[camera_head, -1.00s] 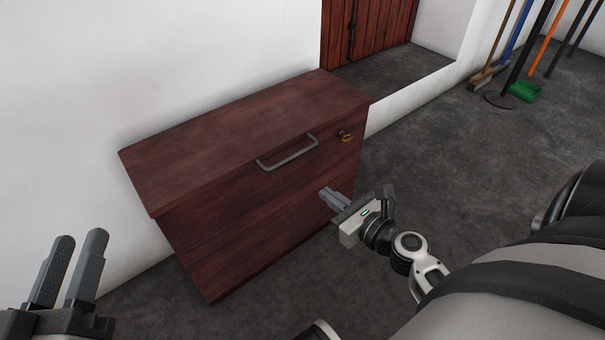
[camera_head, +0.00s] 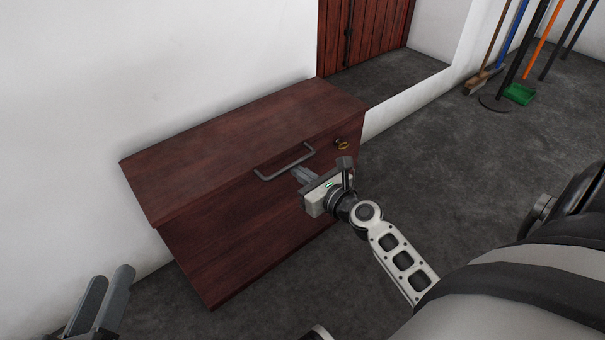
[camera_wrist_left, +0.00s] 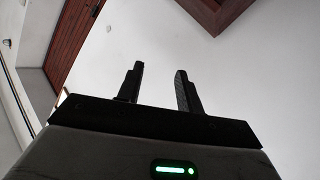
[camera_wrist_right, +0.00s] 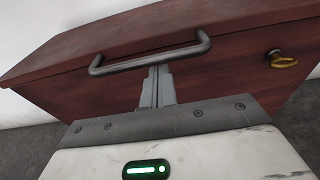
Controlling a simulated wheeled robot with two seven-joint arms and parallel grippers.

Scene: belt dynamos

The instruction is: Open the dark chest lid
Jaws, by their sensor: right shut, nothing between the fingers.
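The dark red-brown wooden chest (camera_head: 235,225) stands against the white wall with its lid (camera_head: 245,130) closed. A grey metal bar handle (camera_head: 285,163) is on the lid's front edge; it also shows in the right wrist view (camera_wrist_right: 150,60). My right gripper (camera_head: 301,174) is shut and empty, its fingertips just below the handle near its right part. In the right wrist view its fingers (camera_wrist_right: 158,72) point up at the handle's bar; contact cannot be told. My left gripper (camera_head: 108,285) is open and empty, low at the left; its parted fingers show in the left wrist view (camera_wrist_left: 160,85).
A brass lock or key (camera_head: 342,143) sits on the chest's front, right of the handle. A red plank door (camera_head: 365,35) stands behind. Brooms and a green dustpan (camera_head: 519,94) lean at the back right. The grey floor between is clear.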

